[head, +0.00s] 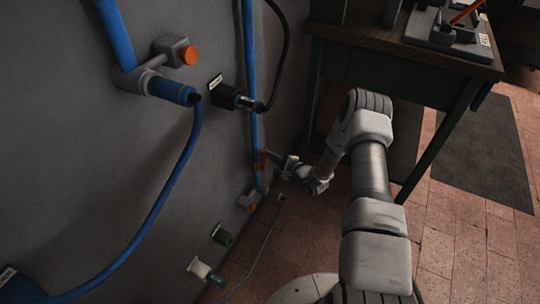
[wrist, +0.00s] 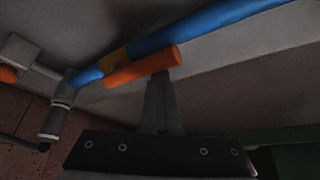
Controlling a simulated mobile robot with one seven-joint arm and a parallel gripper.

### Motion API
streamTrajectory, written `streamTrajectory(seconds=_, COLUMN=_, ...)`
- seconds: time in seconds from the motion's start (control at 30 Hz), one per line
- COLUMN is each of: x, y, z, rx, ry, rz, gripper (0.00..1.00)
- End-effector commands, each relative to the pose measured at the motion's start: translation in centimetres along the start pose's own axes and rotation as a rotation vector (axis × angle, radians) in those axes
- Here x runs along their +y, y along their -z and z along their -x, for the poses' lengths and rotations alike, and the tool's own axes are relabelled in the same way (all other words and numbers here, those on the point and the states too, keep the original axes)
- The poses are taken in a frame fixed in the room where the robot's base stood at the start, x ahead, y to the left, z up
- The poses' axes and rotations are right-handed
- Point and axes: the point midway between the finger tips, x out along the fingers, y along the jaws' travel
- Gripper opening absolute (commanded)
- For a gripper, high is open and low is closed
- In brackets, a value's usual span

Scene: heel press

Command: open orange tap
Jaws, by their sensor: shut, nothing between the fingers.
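An orange tap handle (wrist: 145,68) lies roughly along a blue pipe (wrist: 190,35) in the wrist view, beside a brownish section of the pipe. The handle is a small, partly hidden orange-brown spot (head: 263,163) in the head view. My gripper (head: 268,157) is low at the wall by the pipe, coming from the right. In the wrist view its fingers (wrist: 161,78) are together and empty. Their tips meet the lower side of the handle near its right end; I cannot tell if they touch it.
Another orange knob (head: 190,55) sits on a grey fitting higher on the wall, and a lower one (head: 248,207) is below my gripper. A blue hose (head: 160,200) and several sockets are on the wall. A green-legged workbench (head: 400,85) stands right. Brick floor is open below.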

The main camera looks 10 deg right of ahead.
Motion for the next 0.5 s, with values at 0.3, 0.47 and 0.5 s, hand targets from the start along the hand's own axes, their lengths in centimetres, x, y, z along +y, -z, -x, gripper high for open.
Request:
streamTrajectory(seconds=0.3, x=0.7, y=-0.9, z=0.0, rx=-0.017, ry=-0.012, rz=-0.006, gripper=0.0)
streamTrajectory(seconds=0.47, x=0.6, y=-0.9, z=1.3, rx=-0.016, ry=-0.014, rz=-0.007, gripper=0.0)
streamTrajectory(seconds=0.5, x=0.5, y=-0.9, z=2.0, rx=-0.015, ry=-0.013, rz=-0.007, gripper=0.0)
